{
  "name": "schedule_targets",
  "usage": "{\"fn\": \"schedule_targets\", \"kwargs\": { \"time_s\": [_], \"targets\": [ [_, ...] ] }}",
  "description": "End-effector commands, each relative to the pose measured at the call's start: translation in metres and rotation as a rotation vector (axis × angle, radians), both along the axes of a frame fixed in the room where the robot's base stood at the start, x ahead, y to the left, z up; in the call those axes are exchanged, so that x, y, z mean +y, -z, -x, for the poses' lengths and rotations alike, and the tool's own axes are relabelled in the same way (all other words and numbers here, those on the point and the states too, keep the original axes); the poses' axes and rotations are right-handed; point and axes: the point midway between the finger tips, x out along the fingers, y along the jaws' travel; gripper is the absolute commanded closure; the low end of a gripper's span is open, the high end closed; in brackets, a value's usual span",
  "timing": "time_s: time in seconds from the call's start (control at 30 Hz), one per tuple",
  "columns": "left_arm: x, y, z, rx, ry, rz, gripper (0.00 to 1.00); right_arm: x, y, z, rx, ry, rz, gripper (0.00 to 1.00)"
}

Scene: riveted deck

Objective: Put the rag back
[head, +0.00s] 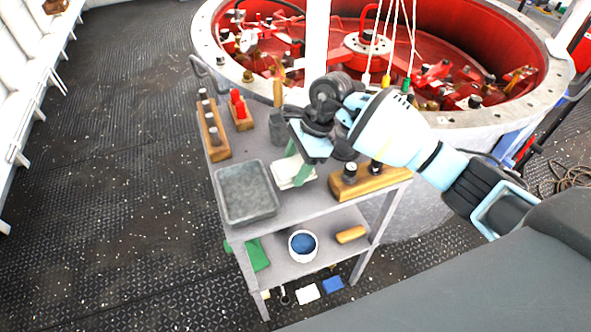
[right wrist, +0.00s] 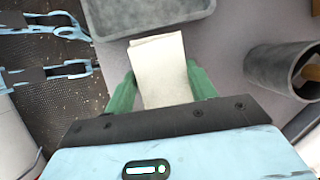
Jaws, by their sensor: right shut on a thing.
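A folded off-white rag (right wrist: 160,72) is between the green fingers of my right gripper (right wrist: 162,88), which is shut on it. In the head view the rag (head: 291,175) shows just at the top of the grey cart (head: 272,205), right of a grey tray (head: 247,191). The right gripper (head: 291,163) comes down on it from above, and its wrist hides part of the cart top. I cannot tell whether the rag touches the surface.
A dark grey cup (head: 279,130) with a wooden handle in it and a wooden socket block (head: 371,183) stand close by. The lower shelf holds a white bucket (head: 302,255), a yellow bar (head: 350,234) and a green cloth (head: 257,255). White and blue pieces lie low beneath.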

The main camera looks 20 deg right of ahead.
Motion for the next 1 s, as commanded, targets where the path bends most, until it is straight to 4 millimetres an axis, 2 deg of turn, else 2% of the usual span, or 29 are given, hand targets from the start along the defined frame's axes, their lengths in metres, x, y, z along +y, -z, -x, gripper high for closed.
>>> {"fn": "schedule_targets", "kwargs": {
  "time_s": [0.1, 0.17, 0.57, 0.6, 0.73, 1.0],
  "targets": [
    [0.0, -0.001, 0.0, -0.001, 0.0, 0.0, 0.64, 0.001, 0.018, 0.0, 0.003, 0.001, -0.002, 0.66],
    [0.0, -0.001, -0.001, -0.002, 0.0, 0.0, 0.64, 0.001, 0.022, 0.0, 0.001, 0.001, -0.001, 0.66],
    [0.0, -0.001, -0.002, -0.006, 0.0, 0.001, 0.64, 0.0, 0.028, 0.0, 0.001, 0.0, 0.0, 0.66],
    [0.0, -0.001, -0.003, -0.008, -0.001, 0.001, 0.64, 0.0, 0.027, 0.0, 0.001, 0.0, 0.0, 0.4],
    [0.0, -0.002, -0.005, -0.011, -0.001, 0.001, 0.64, 0.0, 0.027, 0.0, 0.0, 0.0, 0.0, 0.23],
    [0.0, -0.002, -0.006, -0.012, -0.001, 0.001, 0.64, 0.0, 0.026, 0.0, 0.0, 0.0, -0.001, 0.22]
  ]
}}
